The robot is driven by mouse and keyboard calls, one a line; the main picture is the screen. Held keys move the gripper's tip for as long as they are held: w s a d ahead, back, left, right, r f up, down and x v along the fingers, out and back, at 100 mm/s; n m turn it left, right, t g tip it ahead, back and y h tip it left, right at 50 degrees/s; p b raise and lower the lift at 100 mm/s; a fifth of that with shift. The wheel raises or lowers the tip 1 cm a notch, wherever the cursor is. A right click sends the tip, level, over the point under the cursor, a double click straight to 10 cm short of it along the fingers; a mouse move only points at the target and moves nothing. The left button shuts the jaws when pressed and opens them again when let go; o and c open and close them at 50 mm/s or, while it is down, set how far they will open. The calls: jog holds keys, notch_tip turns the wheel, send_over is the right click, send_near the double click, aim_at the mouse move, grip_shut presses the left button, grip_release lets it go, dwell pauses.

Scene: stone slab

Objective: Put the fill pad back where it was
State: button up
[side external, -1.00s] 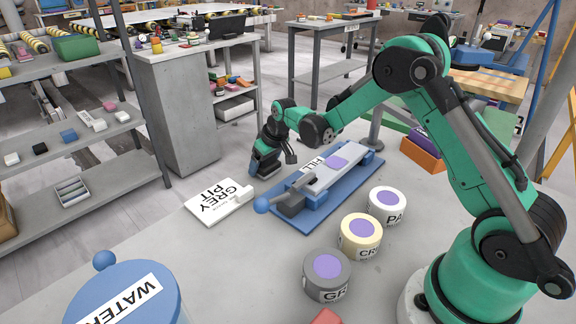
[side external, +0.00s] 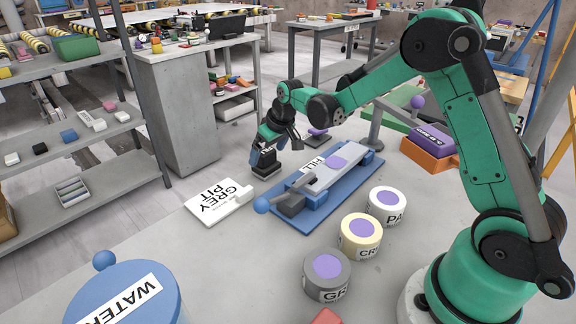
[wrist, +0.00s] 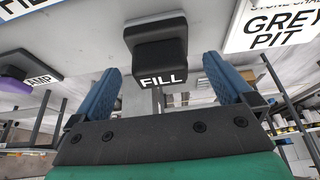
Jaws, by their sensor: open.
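The fill pad (side external: 264,162) is a dark block with a paler base, standing on the slab between the grey pit card (side external: 222,197) and the blue board (side external: 315,205). In the wrist view, the fill pad (wrist: 157,50) shows its white FILL label, centred between my two blue fingers. My gripper (side external: 270,143) is just above the pad; it also shows in the wrist view (wrist: 160,68). Its fingers are spread, with a visible gap on each side of the pad. The blue board carries a FILL-labelled strip with a purple patch.
Three tubs with purple tops, grey (side external: 327,275), cream (side external: 360,236) and white (side external: 387,205), stand right of the board. A small purple-topped pad (side external: 318,133) sits behind it. A blue water tub (side external: 125,295) is at front left. An orange box (side external: 428,150) stands at right.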

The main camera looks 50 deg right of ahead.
jog(key=s+a+r+t, duration=0.1)
jog(key=s+a+r, duration=0.4)
jog(key=s+r, duration=0.55)
jog(key=s+a+f+t, duration=0.1)
jog(key=s+a, duration=0.2)
jog(key=s, duration=0.4)
jog(key=shift+s+t, duration=0.3)
jog(key=shift+s, duration=0.1)
dwell(0.6)
